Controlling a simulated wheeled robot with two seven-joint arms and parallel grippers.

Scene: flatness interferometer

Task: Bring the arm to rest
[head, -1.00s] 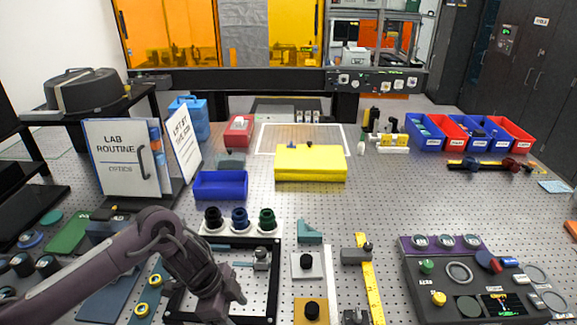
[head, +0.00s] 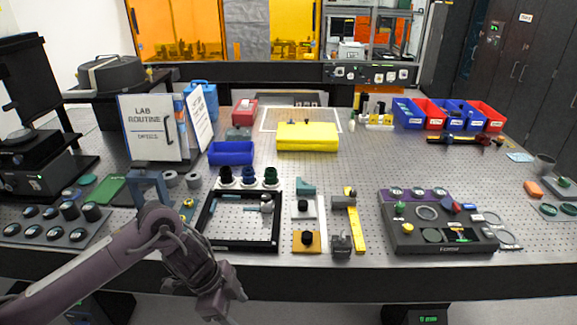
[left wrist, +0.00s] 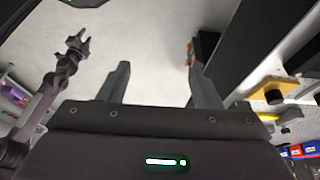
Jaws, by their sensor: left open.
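My left arm comes in from the left of the head view. Its gripper (head: 225,298) hangs in front of the table's near edge, low in the picture and clear of the tabletop. In the left wrist view the two fingers of my left gripper (left wrist: 158,85) are spread apart with only pale floor between them; it is open and empty. My other arm shows at the left of that view, its gripper (left wrist: 78,42) small and apart from everything; I cannot make out its jaws. My right arm is not in the head view.
The perforated table (head: 345,185) holds a black square frame (head: 210,212), a yellow block (head: 307,137), a blue bin (head: 231,153) and a dark control panel (head: 437,240). A black-lidded instrument (head: 112,72) stands back left. The floor before the table is open.

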